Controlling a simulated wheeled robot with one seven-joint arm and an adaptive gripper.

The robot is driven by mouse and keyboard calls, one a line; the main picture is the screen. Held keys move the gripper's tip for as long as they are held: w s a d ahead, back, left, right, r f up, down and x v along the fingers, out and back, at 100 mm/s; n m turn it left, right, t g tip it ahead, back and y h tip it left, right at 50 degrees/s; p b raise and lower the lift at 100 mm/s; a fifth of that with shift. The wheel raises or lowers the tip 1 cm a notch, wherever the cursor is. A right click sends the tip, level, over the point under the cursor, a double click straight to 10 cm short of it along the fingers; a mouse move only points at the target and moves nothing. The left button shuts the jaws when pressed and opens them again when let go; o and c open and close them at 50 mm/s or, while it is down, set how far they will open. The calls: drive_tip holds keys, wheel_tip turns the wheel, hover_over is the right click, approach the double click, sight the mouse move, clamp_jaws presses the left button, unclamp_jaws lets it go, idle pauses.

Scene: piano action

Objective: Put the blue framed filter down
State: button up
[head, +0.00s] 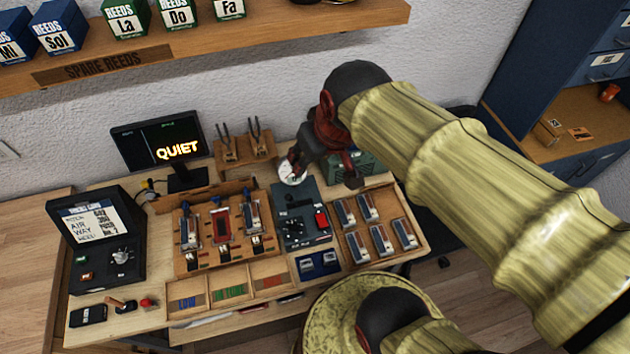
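I cannot tell whether either is the blue framed filter. They are apart from my gripper.
A wooden rack (222,258) of reed units stands mid-bench, with a tray (343,247) of several similar units to its right. A monitor (158,148) reading "QUIET" stands behind. A dark console (95,290) is at left. The wooden shelf (230,42) hangs above.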

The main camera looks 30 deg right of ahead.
drive_tip(key=s+a, duration=0.3)
drive_tip(key=s, duration=0.3)
wheel_tip(320, 180, down, 11)
drive_tip(key=b, duration=1.1)
drive_tip(key=shift+w, duration=0.1)
